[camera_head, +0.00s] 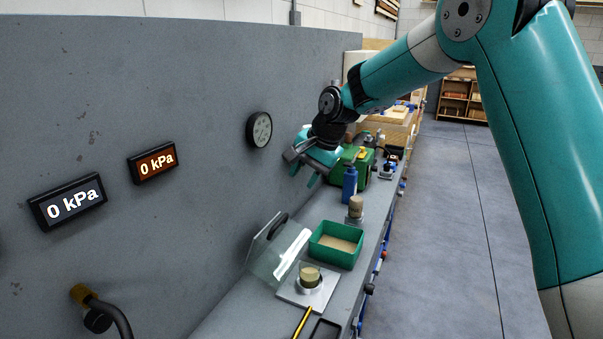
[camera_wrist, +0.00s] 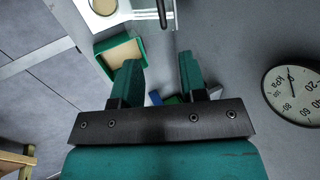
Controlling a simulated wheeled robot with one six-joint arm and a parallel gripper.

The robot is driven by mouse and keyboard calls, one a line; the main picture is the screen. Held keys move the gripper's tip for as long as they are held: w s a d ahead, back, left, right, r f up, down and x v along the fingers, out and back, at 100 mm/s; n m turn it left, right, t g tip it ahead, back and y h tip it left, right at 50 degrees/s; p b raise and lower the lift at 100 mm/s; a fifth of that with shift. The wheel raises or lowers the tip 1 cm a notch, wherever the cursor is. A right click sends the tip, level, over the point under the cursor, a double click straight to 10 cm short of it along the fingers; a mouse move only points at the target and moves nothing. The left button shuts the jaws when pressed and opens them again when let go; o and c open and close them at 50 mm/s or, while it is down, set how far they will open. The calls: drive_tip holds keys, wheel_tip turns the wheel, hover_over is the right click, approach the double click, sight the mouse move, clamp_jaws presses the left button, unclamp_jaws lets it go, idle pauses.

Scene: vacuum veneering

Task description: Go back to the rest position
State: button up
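My gripper (camera_head: 306,168) is raised above the bench, close to the grey panel, with my teal arm reaching in from the right. In the wrist view my gripper (camera_wrist: 162,80) shows two teal fingers standing well apart with nothing between them. The gripper is clear of the bench objects below it.
The bench (camera_head: 232,313) holds a green tray (camera_head: 333,256), a blue bottle (camera_head: 350,183), a clear hinged cover (camera_head: 277,252) and a plate with a round piece (camera_head: 309,277). A dial gauge (camera_head: 259,130) and two 0 kPa displays (camera_head: 68,201) are on the panel (camera_head: 200,75). Floor (camera_head: 450,220) at right is open.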

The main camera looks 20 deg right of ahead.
drive_tip(key=s+a+r+n+g, duration=0.1)
drive_tip(key=s+a+r+n, duration=0.25)
drive_tip(key=s, duration=0.45)
drive_tip(key=s+a+r+n+g, duration=0.1)
drive_tip(key=s+a+r+n, duration=0.2)
drive_tip(key=s, duration=0.5)
drive_tip(key=s+f+n+g, duration=0.1)
drive_tip(key=s+n, duration=0.8)
drive_tip(key=s, duration=1.1)
drive_tip(key=shift+s+a+f+n+y, duration=0.15)
drive_tip(key=shift+a+f+n+y, duration=0.25)
drive_tip(key=shift+f, duration=0.35)
drive_tip(key=shift+a, duration=0.1)
